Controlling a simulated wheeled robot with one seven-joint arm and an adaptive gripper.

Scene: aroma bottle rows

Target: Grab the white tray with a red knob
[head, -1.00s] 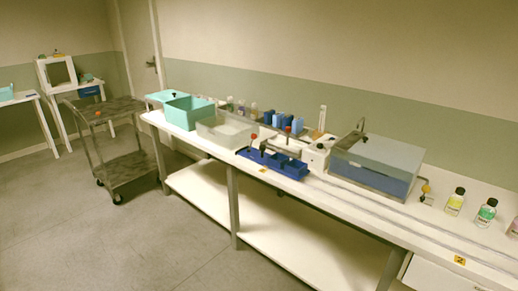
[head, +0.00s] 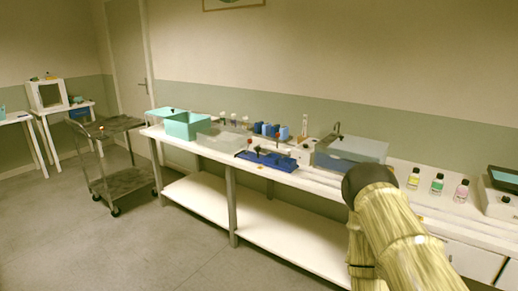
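A pale, see-through-looking tray (head: 218,144) stands on the long white bench, right of the teal bin. A small red knob (head: 249,141) shows at its right end; I cannot tell whether it belongs to this tray or to the blue tray (head: 268,161) just right of it. The blue tray has dark upright parts on it. My arm shows at the lower right with a dark rounded joint, in front of the bench. My gripper is not visible, and nothing is seen held.
A teal bin (head: 187,125) stands left of the pale tray. A large lidded grey-blue box (head: 350,150) and small bottles (head: 437,183) stand to the right. A grey cart (head: 122,183) is at left. The floor (head: 165,250) before the bench is clear.

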